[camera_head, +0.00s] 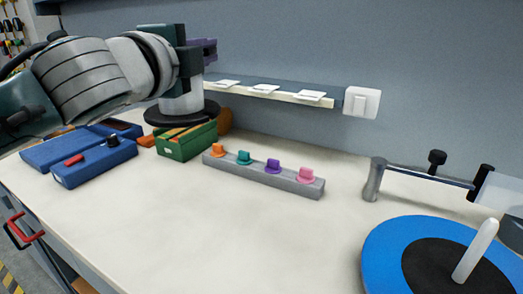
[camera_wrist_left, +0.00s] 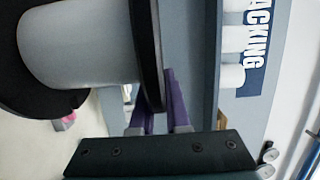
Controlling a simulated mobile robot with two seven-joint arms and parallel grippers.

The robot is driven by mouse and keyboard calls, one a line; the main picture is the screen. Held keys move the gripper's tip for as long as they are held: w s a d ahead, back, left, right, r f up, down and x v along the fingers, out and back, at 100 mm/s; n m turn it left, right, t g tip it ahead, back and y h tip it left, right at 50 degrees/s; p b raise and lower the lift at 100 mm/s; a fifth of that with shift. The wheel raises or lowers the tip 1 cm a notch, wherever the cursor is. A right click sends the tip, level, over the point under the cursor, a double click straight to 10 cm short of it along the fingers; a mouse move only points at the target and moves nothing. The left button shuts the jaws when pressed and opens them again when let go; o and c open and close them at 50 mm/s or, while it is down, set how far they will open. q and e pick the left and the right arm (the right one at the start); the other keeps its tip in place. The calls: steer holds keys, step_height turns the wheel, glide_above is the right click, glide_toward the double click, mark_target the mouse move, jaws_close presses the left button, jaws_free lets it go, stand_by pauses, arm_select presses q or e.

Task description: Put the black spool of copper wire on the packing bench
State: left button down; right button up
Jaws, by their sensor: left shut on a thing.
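A spool with black flanges (camera_head: 160,117) and a pale grey core is upright at the back left of the pale packing bench (camera_head: 240,215). No copper-coloured wire shows on it. My left gripper (camera_head: 205,48) is at its top, with purple fingers. In the left wrist view the fingers (camera_wrist_left: 162,104) are shut on the edge of a black flange (camera_wrist_left: 147,55). The green box hides part of the spool's foot, so I cannot tell whether it touches the bench. My right gripper is not in view.
A green box (camera_head: 187,143) and blue cases (camera_head: 95,165) stand close to the spool. A grey rail with coloured pegs (camera_head: 262,178) lies mid-bench. A blue disc with a white post (camera_head: 385,250) and a metal-armed device (camera_head: 372,180) are right. The front middle is clear.

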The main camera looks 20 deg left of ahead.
arm_select(q)
step_height(320, 180, down, 22)
steer(key=b, duration=1.2)
steer(key=shift+y, duration=0.3)
steer(key=shift+w+a+f, duration=0.1)
steer(key=shift+f, duration=0.15)
steer(key=c, duration=0.9)
jaws_free()
steer(key=s+d, duration=0.2)
steer(key=s, duration=1)
